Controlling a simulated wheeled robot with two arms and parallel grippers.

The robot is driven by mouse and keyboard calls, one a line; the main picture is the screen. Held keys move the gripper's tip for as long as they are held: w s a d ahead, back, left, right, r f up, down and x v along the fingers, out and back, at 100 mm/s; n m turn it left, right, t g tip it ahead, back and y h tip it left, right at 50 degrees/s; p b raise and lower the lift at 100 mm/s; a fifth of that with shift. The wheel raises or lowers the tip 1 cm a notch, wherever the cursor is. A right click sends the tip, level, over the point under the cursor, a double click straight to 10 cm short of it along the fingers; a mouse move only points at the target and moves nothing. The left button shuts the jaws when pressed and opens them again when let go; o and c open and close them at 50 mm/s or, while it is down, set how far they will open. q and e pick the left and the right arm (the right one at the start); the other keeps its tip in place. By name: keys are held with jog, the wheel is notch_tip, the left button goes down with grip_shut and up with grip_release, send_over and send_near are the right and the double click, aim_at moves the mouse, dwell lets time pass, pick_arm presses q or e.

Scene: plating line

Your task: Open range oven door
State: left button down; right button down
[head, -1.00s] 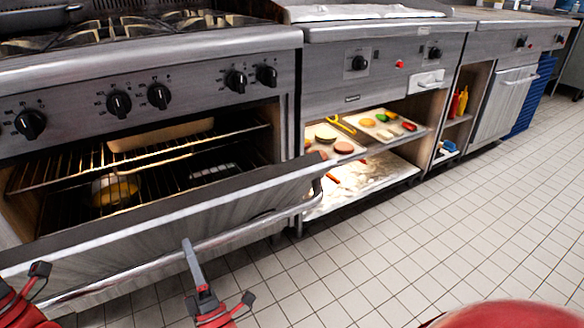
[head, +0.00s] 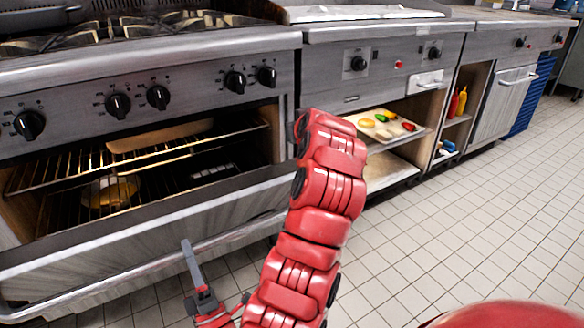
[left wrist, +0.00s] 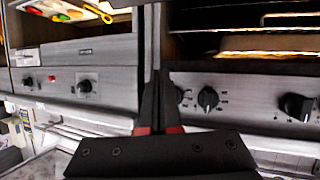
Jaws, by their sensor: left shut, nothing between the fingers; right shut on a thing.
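The range oven door (head: 150,230) hangs part-way open in the head view, tilted forward at the lower left. Its long bar handle (head: 130,270) runs along the front. My right gripper (head: 189,252) is at the handle's middle, shut on it. A red arm, apparently my left, rises through the centre and covers the door's right end; its gripper is hidden in the head view. In the left wrist view my left gripper (left wrist: 158,90) is shut and empty, in front of the range and the neighbouring unit, which appear upside down.
Wire racks (head: 80,165) show inside the oven, below the control knobs (head: 158,97). To the right, a tray of food (head: 385,126) sits on an open shelf beneath the griddle unit. The tiled floor (head: 470,220) at right is clear.

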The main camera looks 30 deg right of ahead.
aim_at(285, 170)
pick_arm(q)
jog(key=s+a+n+g+y, duration=0.2)
jog(key=s+a+n+y, duration=0.15)
jog(key=s, duration=0.45)
jog(key=shift+m+y, duration=0.45)
jog(key=x, duration=0.9)
jog(key=shift+w+f, duration=0.25)
jog(key=shift+w, duration=0.05)
jog(key=shift+s+d+f, duration=0.15)
jog(key=shift+s+f, duration=0.15)
jog(key=shift+f, duration=0.1)
jog(key=shift+s+f, duration=0.4)
jog(key=shift+s, duration=0.2)
jog(key=shift+s+f, duration=0.4)
jog(key=shift+s, duration=0.25)
